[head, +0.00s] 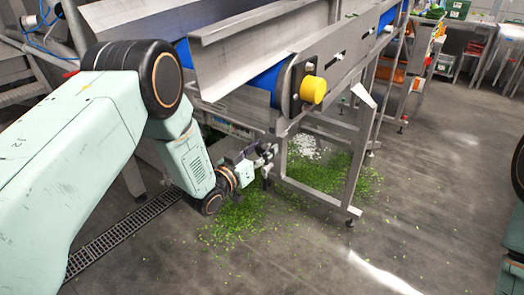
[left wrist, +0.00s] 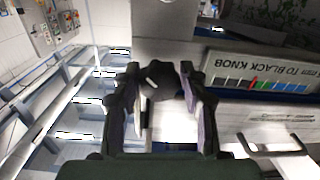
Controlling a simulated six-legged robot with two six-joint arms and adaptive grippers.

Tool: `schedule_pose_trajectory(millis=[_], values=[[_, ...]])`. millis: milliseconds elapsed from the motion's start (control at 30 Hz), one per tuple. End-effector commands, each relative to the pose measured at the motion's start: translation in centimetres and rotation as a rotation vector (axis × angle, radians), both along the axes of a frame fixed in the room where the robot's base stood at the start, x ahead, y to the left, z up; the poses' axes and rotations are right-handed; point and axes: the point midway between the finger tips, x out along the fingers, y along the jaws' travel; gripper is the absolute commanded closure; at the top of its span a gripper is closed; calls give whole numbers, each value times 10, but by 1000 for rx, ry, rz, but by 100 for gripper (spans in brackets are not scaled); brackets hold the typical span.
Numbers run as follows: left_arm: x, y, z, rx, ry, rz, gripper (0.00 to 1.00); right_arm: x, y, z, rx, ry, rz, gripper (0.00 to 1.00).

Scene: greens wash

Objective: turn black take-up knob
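The black take-up knob (left wrist: 160,80) is in the middle of the left wrist view, with a pale mark on its face. My left gripper (left wrist: 160,72) is around it, one finger on each side. The fingers stand apart; whether they touch the knob is hard to tell. In the head view my left gripper (head: 268,154) is low, beside the conveyor's steel leg frame, and the knob cannot be made out there. A label plate (left wrist: 262,68) right of the knob reads "TO BLACK KNOB" upside down and has a coloured scale. My right gripper is out of view.
Steel legs (head: 358,165) stand close by. Green scraps (head: 235,215) lie on the floor beside a drain grate (head: 120,235). Open floor is at the front right.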

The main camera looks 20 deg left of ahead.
Motion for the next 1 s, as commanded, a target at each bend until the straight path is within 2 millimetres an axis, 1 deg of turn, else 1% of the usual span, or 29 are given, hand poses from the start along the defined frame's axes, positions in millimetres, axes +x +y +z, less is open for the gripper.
schedule_pose_trajectory(millis=[33, 167, 433, 567, 667, 1000], values=[[-1, 0, -1, 0, 2, 0, 50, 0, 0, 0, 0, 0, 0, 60], [-1, 0, -2, 0, 5, -1, 40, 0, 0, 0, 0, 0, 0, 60], [-2, 0, -3, 0, 7, -1, 40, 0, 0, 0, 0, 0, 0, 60], [-8, 3, -3, 0, 9, 1, 40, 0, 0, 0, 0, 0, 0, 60], [-21, 8, -4, -2, 10, 2, 40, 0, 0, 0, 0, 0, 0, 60], [-85, 31, -3, -3, 10, 4, 40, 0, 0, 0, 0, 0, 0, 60]])
